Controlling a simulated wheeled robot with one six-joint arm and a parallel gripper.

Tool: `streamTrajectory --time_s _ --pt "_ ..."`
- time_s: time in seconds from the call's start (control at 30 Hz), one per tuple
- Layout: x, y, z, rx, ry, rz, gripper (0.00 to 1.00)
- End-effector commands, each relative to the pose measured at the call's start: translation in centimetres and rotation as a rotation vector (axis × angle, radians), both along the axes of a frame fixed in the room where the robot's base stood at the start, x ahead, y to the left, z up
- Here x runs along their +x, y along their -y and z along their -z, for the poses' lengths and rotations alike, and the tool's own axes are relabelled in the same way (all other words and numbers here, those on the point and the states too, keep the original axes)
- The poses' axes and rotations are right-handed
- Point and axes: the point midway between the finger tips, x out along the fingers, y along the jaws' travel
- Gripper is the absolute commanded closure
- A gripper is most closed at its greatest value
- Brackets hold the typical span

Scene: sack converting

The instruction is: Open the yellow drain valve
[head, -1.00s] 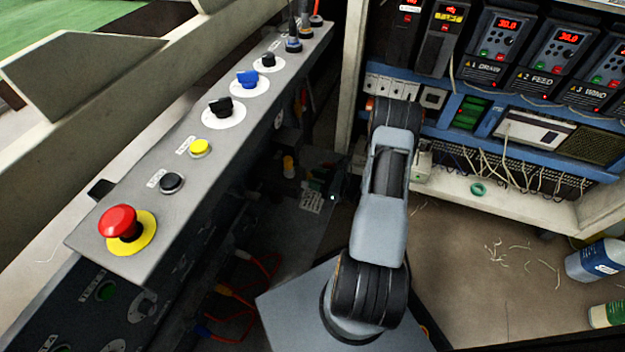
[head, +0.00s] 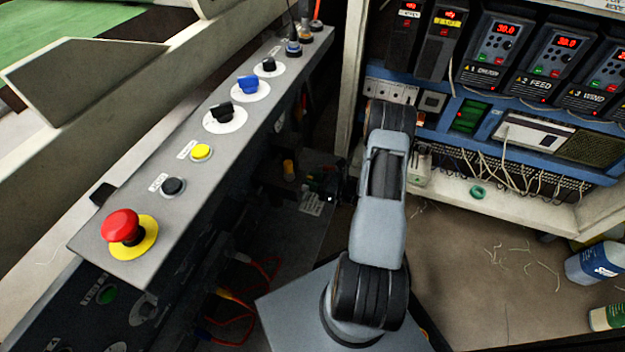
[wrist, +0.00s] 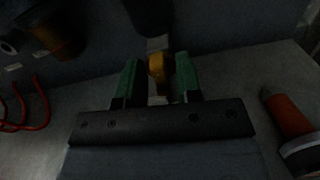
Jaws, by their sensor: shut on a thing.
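The yellow valve handle (wrist: 157,68) shows in the wrist view, upright between the green pads of my gripper (wrist: 157,63). The pads are shut on it from both sides. A pale metal fitting shows just above and below the handle, in dim light. In the head view my arm reaches down beside the console, and the gripper end is dark and mostly hidden behind the arm. I cannot make out the valve there. How far the handle is turned is hard to tell.
A red-orange cylinder (wrist: 286,112) lies right of my gripper. Red hoses (wrist: 28,105) and an amber cylinder (wrist: 60,38) are to its left. The console with a red emergency button (head: 122,226) stands left of my arm; the drive cabinet (head: 590,215) stands right.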

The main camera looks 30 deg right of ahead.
Motion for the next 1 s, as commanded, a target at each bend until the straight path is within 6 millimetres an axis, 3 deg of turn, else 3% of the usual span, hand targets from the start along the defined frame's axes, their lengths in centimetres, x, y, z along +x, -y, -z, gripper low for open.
streamTrajectory --time_s 0.43,0.47,0.5,0.8,1.0 --pt "0.0 0.1 0.1 0.077 -0.074 0.001 0.91" --pt "0.0 0.1 0.0 0.077 -0.074 0.001 0.65" --pt "0.0 0.1 0.0 0.077 -0.074 0.001 0.61" --pt "-0.2 0.3 0.0 0.077 -0.073 0.002 0.61" --pt "-2.2 2.2 -0.2 0.078 -0.074 0.006 0.61"
